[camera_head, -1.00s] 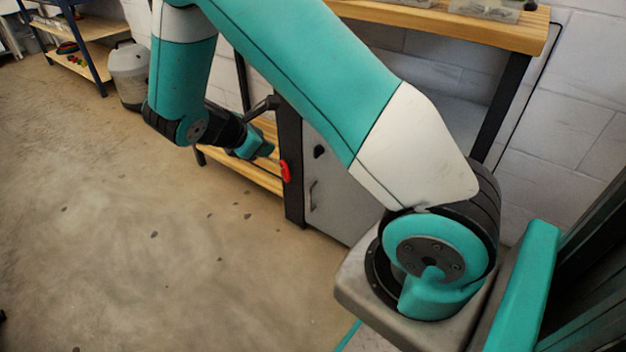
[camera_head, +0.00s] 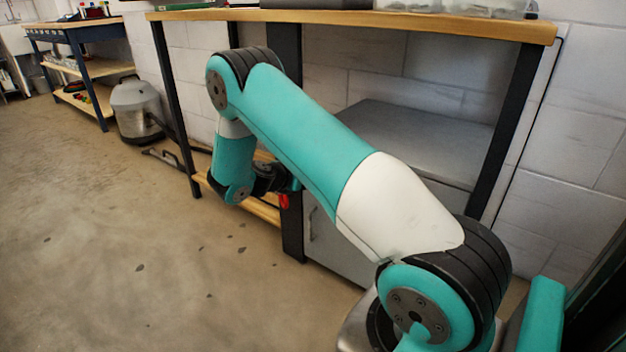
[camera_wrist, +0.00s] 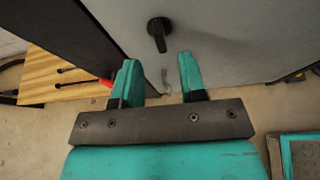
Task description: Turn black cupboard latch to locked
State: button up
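The black latch (camera_wrist: 158,33) is a small knob on the grey cupboard door, at the top middle of the wrist view. Its longer end points down toward the bottom of that picture. My gripper (camera_wrist: 160,72) is open, its two teal fingers apart and nothing between them. The latch lies beyond the fingertips, apart from them. The grey cupboard (camera_head: 338,243) stands under the bench in the head view, with its handle showing at the left of the door. My arm hides the latch there.
A black bench leg (camera_head: 291,215) stands just left of the cupboard. A red object (camera_head: 284,201) sits beside that leg; it also shows in the wrist view (camera_wrist: 106,82). The wooden bench top (camera_head: 345,21) runs above.

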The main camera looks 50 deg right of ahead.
jog(key=b+x, duration=0.1)
jog(key=x, duration=0.4)
jog(key=shift+d, duration=0.1)
grip_shut()
